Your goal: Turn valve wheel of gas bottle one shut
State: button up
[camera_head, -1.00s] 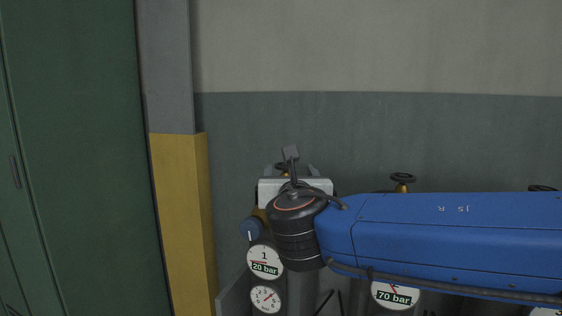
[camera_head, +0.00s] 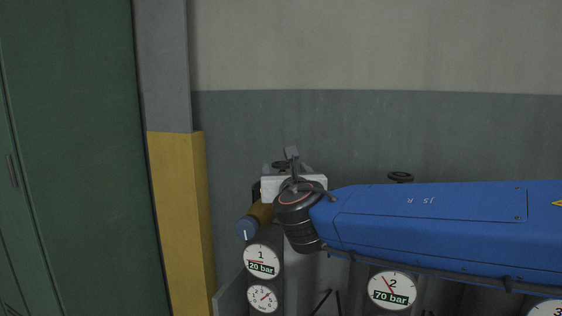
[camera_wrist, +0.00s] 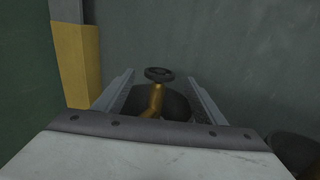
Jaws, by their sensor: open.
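The dark valve wheel of gas bottle one (camera_wrist: 159,74) sits on a brass valve (camera_wrist: 153,101) above the bottle's dark shoulder, in the middle of the wrist view. My gripper (camera_wrist: 161,77) is open, with one finger left and one right of the wheel in that picture. A gap shows on both sides, and I cannot tell the depth between fingertips and wheel.
Bottle two's wheel (camera_head: 400,176) and gauge 2 (camera_head: 391,289), marked 70 bar, are to the right, partly behind my blue arm. A yellow and grey pillar (camera_head: 178,220) and a green cabinet (camera_head: 70,150) stand left. The wall (camera_head: 400,125) is behind.

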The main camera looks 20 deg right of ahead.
jog(key=w, duration=0.3)
jog(key=w+d, duration=0.1)
jog(key=w, duration=0.6)
jog(key=shift+w+d, duration=0.2)
jog(key=shift+d, duration=0.15)
jog(key=c, duration=1.1)
